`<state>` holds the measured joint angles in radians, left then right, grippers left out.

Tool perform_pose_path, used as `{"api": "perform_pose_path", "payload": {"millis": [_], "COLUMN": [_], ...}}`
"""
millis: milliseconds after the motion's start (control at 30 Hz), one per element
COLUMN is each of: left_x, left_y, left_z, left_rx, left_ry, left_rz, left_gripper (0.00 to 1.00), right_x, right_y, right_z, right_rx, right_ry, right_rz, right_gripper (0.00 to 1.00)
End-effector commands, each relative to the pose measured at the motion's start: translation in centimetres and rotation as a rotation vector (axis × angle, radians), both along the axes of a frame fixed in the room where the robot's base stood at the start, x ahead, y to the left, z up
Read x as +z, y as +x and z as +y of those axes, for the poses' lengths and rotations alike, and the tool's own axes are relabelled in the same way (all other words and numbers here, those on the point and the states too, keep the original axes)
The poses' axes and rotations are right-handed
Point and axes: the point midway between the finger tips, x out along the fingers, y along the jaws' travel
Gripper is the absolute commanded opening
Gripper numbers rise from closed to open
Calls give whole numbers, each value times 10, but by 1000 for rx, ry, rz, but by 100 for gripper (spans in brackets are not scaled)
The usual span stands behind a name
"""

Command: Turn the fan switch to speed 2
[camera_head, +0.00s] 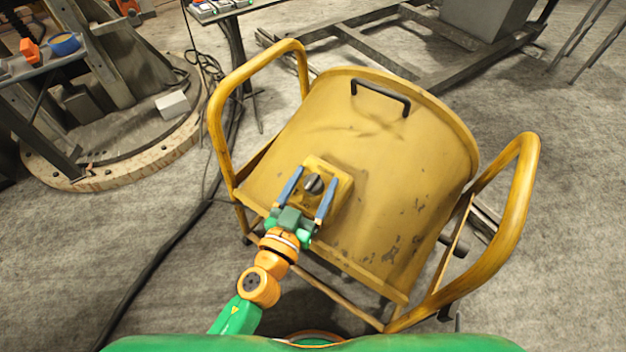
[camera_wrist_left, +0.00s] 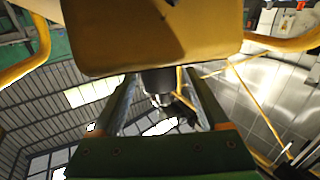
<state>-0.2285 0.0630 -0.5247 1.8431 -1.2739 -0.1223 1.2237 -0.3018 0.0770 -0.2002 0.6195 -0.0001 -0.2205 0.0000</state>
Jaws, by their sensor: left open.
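The fan is a large yellow drum (camera_head: 400,150) in a yellow tube frame, with a square yellow switch box (camera_head: 340,205) on its near side. A dark round knob (camera_head: 313,184) sits on the box. My left gripper (camera_head: 315,176) is open, with one blue finger on each side of the knob. In the left wrist view the box (camera_wrist_left: 150,40) fills the top and the dark knob (camera_wrist_left: 158,82) lies between the spread fingers (camera_wrist_left: 160,100). I cannot tell whether the fingers touch the knob. Speed marks are not readable. My right gripper is not in view.
Yellow tube handles (camera_head: 520,190) rise at both sides of the fan, and a black grab handle (camera_head: 380,96) sits on the drum. A black cable (camera_head: 165,250) runs along the floor at left. A round wooden base (camera_head: 110,175) stands at left. Open floor (camera_head: 560,130) lies to the right.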

Motion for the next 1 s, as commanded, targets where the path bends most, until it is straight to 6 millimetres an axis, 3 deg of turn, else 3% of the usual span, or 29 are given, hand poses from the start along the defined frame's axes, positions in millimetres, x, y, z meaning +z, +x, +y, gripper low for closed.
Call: {"api": "perform_pose_path", "payload": {"millis": [67,367,667,1000], "left_x": [0,0,1,3], "left_y": [0,0,0,1], "left_z": [0,0,1,2], "left_rx": [0,0,-33,-253], "left_ry": [0,0,10,76], "left_rz": [0,0,-6,-51], "left_gripper": [77,0,0,0], "right_x": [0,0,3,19], "right_y": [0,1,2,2], "right_z": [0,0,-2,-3], "right_rx": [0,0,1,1], "right_ry": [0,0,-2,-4], "right_rz": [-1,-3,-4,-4], "right_gripper": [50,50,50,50]}}
